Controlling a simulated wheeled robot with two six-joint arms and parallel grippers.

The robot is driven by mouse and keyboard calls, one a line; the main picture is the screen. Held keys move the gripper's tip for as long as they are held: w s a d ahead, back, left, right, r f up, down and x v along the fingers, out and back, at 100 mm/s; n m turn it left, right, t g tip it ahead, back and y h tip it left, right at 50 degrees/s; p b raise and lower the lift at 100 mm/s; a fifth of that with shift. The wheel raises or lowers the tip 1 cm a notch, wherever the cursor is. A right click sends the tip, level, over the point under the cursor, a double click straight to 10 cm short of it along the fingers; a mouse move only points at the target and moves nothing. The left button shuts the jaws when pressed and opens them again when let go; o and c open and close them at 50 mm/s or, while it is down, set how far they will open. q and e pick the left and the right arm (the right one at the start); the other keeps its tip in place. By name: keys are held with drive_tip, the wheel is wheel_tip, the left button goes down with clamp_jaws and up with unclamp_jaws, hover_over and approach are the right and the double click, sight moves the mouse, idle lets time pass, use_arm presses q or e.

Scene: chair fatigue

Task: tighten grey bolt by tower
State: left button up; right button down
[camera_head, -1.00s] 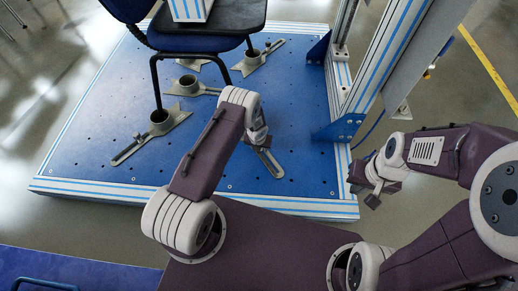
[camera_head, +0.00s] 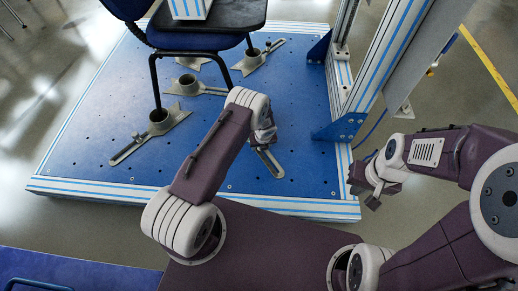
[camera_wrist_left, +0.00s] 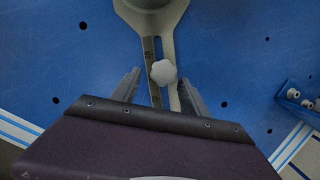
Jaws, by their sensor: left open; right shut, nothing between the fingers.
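In the left wrist view a light grey, lobed bolt head (camera_wrist_left: 164,72) sits on the slotted arm of a metal foot bracket (camera_wrist_left: 150,28). My left gripper (camera_wrist_left: 160,79) is open, with one finger on each side of the bolt head and a gap at each side. In the head view my left gripper (camera_head: 266,141) is over the nearest slotted bracket (camera_head: 269,163), and my own arm hides the bolt. The tower (camera_head: 388,62) of blue-striped profiles rises to the right. My right gripper (camera_head: 373,196) is shut and empty, beyond the platform's right edge.
The blue platform (camera_head: 90,150) carries a chair (camera_head: 205,42) whose front legs stand in cup brackets. More slotted brackets with small bolts lie around it. A blue tower foot (camera_head: 338,128) stands to the right of my left gripper.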

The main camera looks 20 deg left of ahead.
use_arm(q)
drive_tip(key=n, duration=0.1)
drive_tip(key=n+b, duration=0.1)
drive_tip(key=shift+w+d+f+n+y, duration=0.2)
drive_tip(key=shift+d+n+y, duration=0.05)
drive_tip(key=shift+n+y, duration=0.05)
drive_tip(key=shift+r+n, duration=0.15)
drive_tip(key=shift+n, duration=0.25)
drive_tip(key=shift+w+d+f+n+g+b, duration=0.15)
drive_tip(key=shift+n+g+b, duration=0.1)
drive_tip(key=shift+n+b, duration=0.35)
drive_tip(key=shift+w+f+n+g+b, duration=0.1)
drive_tip(key=shift+n+g+b, duration=0.15)
drive_tip(key=shift+n+b, duration=0.35)
drive_tip(key=shift+r+n+y+b, duration=0.15)
drive_tip(key=shift+n+y+b, duration=0.2)
drive_tip(key=shift+n, duration=0.35)
drive_tip(key=shift+r, duration=0.15)
